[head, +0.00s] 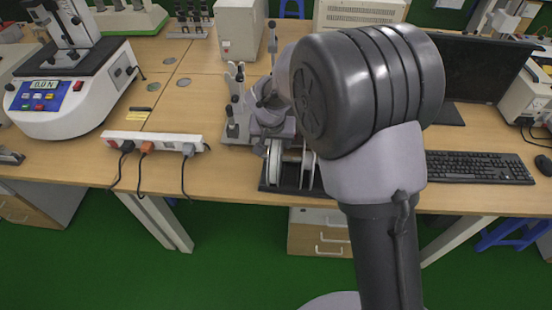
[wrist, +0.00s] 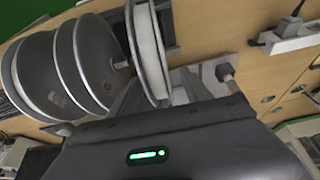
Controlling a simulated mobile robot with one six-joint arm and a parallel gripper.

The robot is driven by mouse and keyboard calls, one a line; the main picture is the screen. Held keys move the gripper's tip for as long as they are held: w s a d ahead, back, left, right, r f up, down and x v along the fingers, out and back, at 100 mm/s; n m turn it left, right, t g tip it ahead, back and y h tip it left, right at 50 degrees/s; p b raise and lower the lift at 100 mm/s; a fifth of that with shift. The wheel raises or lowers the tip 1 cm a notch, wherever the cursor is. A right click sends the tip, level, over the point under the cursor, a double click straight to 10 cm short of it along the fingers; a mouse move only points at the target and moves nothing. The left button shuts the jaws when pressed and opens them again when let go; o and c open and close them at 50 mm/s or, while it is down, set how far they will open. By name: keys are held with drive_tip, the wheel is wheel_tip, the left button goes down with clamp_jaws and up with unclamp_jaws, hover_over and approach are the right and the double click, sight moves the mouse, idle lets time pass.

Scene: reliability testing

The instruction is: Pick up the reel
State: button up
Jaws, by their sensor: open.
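Several reels stand on edge in a dark rack on the wooden desk. In the head view, a white-rimmed reel (head: 275,164) shows at the desk's front edge, partly hidden by my arm. In the wrist view, a pale, narrow reel (wrist: 149,50) stands beside larger grey reels (wrist: 88,62) at upper left. I cannot tell which one the task means. My gripper (wrist: 170,88) is open, close to the lower edge of the pale reel, with nothing visibly held. In the head view my arm hides much of the gripper area.
A white power strip (head: 150,140) with plugged cables lies left of the rack. A force tester (head: 75,85) stands at far left. A keyboard (head: 475,167), mouse (head: 543,165) and dark monitor (head: 475,68) are on the right. A small stand (head: 236,100) is just behind the rack.

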drive_tip(key=b+x, duration=0.1)
drive_tip(key=x, duration=0.1)
drive_tip(key=b+x, duration=0.1)
drive_tip(key=x, duration=0.2)
drive_tip(key=shift+s+d+f, duration=0.1)
drive_tip(key=shift+s+f, duration=0.1)
drive_tip(key=shift+f, duration=0.05)
drive_tip(key=shift+r, duration=0.2)
drive_tip(key=shift+c, duration=0.3)
clamp_jaws()
